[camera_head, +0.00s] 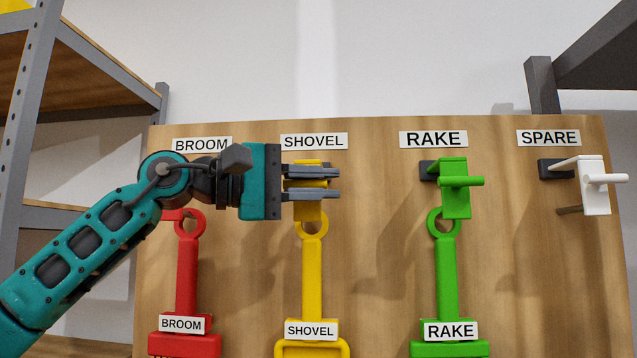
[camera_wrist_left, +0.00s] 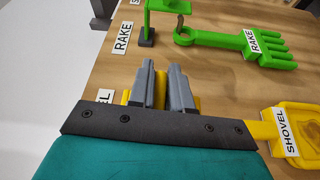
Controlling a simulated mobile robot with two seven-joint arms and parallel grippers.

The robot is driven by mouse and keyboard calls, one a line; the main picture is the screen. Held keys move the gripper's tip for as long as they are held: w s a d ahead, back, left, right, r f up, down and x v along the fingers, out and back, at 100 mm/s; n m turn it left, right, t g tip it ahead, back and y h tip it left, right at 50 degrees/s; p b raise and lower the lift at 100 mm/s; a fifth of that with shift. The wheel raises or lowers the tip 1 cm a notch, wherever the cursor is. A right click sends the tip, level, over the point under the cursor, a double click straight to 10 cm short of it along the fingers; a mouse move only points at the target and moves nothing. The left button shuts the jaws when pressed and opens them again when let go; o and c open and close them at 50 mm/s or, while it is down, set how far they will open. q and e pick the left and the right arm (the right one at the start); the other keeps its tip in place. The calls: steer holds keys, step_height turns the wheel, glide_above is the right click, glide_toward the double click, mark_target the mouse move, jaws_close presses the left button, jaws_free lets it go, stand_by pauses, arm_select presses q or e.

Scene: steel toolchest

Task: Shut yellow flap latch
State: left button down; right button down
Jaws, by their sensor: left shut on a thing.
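The yellow flap latch (camera_head: 308,210) is on the wooden board under the upper SHOVEL label, just above the ring of the yellow shovel (camera_head: 312,280). My left gripper (camera_head: 336,183) reaches in from the left and is shut on the yellow flap latch, one finger above the other in the head view. The fingers cover most of the latch, so its exact angle is hidden. In the left wrist view, yellow shows between and beside the two grey fingers (camera_wrist_left: 162,68). My right gripper is in neither view.
The green latch (camera_head: 455,195) and green rake (camera_head: 447,275) are to the right, and the white latch (camera_head: 596,185) is farther right. The red broom (camera_head: 187,275) hangs left, beneath my left arm. Metal shelving (camera_head: 35,120) stands at the left.

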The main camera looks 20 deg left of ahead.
arm_select(q)
steer(key=c, duration=1.4)
jaws_free()
steer(key=shift+w+f, duration=0.1)
steer(key=shift+f, duration=0.05)
steer(key=shift+a, duration=0.1)
steer(key=v, duration=1.3)
steer(key=shift+b, duration=0.4)
